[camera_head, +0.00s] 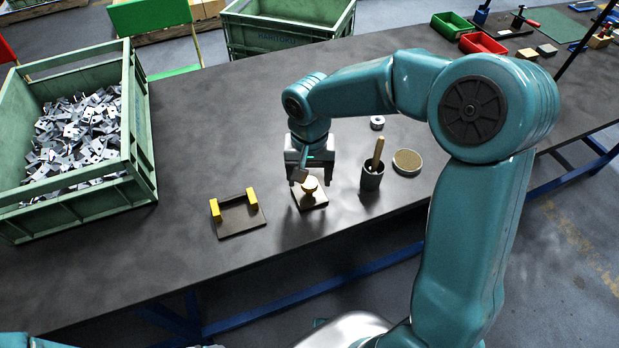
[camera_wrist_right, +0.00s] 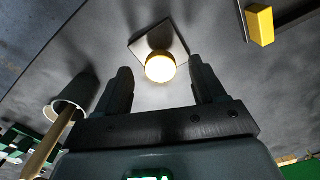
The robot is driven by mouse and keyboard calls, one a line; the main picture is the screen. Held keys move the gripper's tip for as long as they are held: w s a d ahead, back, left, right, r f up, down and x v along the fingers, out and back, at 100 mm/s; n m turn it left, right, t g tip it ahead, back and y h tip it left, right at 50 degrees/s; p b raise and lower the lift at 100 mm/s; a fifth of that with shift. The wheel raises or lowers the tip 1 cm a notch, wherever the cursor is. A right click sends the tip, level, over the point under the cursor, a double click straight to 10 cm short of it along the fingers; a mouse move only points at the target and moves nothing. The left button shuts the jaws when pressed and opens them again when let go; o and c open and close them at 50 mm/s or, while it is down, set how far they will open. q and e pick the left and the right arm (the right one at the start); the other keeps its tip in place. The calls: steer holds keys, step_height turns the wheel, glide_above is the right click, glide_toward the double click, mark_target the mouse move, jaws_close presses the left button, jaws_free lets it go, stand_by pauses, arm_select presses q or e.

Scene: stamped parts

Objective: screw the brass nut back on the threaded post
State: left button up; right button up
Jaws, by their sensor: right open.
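The brass nut (camera_head: 310,184) shows as a round, gold-coloured piece above a small square base plate (camera_head: 318,202) on the dark table. In the right wrist view the brass nut (camera_wrist_right: 160,68) is a bright disc at one corner of the base plate (camera_wrist_right: 173,42). The threaded post cannot be seen, so I cannot tell whether the nut is on it. My right gripper (camera_head: 308,173) is open, close above the nut and pointing down. In the wrist view its fingers stand apart on either side of the nut, with visible gaps. My left gripper is not in view.
A dark cup (camera_head: 371,178) with a wooden-handled tool stands just right of the base plate, beside a round lid-like disc (camera_head: 407,161). A plate with yellow blocks (camera_head: 238,216) lies left. A green crate (camera_head: 141,150) of metal parts fills the far left.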

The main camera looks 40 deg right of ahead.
steer(key=shift+f, duration=0.65)
steer(key=c, duration=1.1)
steer(key=shift+m+b, duration=0.45)
steer(key=shift+m, duration=0.15)
steer(key=shift+c, duration=0.2)
steer(key=m+b, duration=0.1)
steer(key=m, duration=0.1)
steer(key=shift+m, duration=0.4)
